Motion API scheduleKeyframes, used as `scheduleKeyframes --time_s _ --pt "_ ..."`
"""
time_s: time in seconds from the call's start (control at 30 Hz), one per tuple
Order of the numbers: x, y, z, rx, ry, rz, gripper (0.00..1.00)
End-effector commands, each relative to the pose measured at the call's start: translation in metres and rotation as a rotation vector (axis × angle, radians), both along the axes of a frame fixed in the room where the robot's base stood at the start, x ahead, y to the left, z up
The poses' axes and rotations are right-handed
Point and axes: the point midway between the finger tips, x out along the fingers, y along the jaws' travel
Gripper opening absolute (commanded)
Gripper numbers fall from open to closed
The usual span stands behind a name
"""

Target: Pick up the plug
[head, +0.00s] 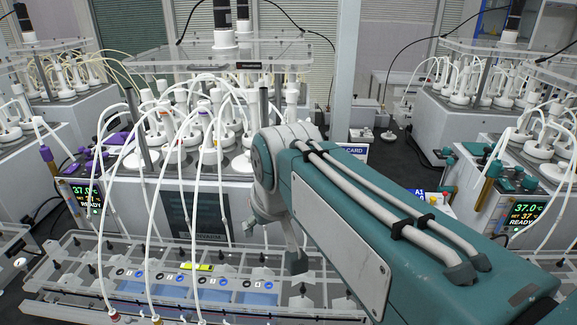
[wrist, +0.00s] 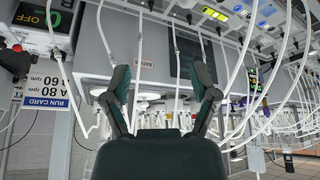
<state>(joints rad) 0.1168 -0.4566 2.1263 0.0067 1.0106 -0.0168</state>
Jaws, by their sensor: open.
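My gripper (wrist: 160,70) is open and empty in the wrist view, its two dark fingers spread apart. White tubes and the grey reactor front show between and beyond them. In the head view my arm covers most of the gripper; only a small dark part shows above the clear rack (head: 60,283). Several small black plug-like pieces stand on this rack, one at its left (head: 93,270) and one near its middle (head: 303,289). I cannot tell which of them is the plug. None is between my fingers.
White tubes (head: 150,215) hang from the reactor (head: 240,192) down to the rack, in front of it. Readout screens (head: 87,199) flank the workspace, with another at right (head: 524,214). A run card (wrist: 48,101) stands at left in the wrist view.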

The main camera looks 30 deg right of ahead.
Motion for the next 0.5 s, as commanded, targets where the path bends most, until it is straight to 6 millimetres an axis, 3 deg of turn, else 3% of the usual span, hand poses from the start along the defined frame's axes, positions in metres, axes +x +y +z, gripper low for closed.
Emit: scheduleKeyframes --time_s 0.03,0.2,0.5 --pt "0.018 -0.01 0.01 0.001 0.009 -0.022 0.76" --pt "0.073 -0.046 0.039 0.004 0.028 -0.084 0.76" --pt "0.156 -0.125 0.062 0.012 0.06 -0.187 0.76"
